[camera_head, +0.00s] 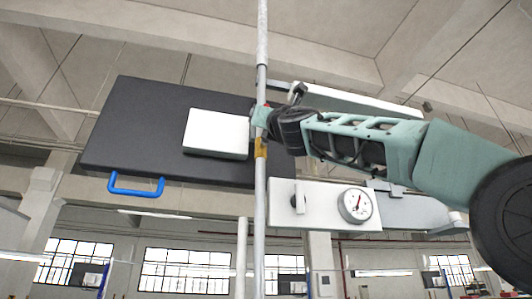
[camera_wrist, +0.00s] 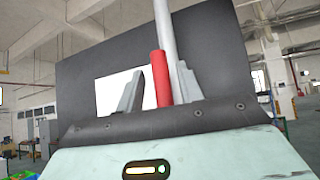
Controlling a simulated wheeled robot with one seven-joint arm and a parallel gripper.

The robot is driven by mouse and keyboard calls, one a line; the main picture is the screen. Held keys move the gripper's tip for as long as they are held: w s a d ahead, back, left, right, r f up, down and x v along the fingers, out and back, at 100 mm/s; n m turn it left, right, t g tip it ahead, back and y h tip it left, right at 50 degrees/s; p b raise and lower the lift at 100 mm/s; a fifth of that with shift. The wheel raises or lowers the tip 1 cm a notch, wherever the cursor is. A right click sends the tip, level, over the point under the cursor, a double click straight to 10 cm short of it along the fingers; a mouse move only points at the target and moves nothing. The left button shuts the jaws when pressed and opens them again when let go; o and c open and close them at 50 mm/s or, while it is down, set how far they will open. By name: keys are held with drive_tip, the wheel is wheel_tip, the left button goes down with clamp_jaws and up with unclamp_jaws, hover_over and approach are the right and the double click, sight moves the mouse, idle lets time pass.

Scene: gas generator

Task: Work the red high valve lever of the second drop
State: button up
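The red lever (camera_wrist: 160,79) stands upright between the two fingers of my gripper (camera_wrist: 158,84) in the wrist view. It lies close against the right finger, and a narrow gap shows between it and the left finger, so the gripper looks open around it. In the head view my gripper (camera_head: 262,115) is at the vertical grey pipe (camera_head: 262,50) and hides most of the lever; only a trace of red shows there. A yellow-orange fitting (camera_head: 261,147) sits on the pipe just below the gripper. The pipe rises behind the lever in the wrist view (camera_wrist: 164,28).
A dark panel (camera_head: 130,125) with a white box (camera_head: 216,134) and a blue handle (camera_head: 136,185) is left of the pipe. A white plate (camera_head: 325,203) with a dial gauge (camera_head: 356,204) and a small knob is below my arm, right of the pipe.

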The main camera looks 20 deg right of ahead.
drive_tip(key=shift+s+r, duration=0.1)
drive_tip(key=b+v, duration=1.2)
drive_tip(key=v, duration=0.5)
drive_tip(key=shift+f, duration=0.2)
drive_tip(key=shift+s, duration=0.15)
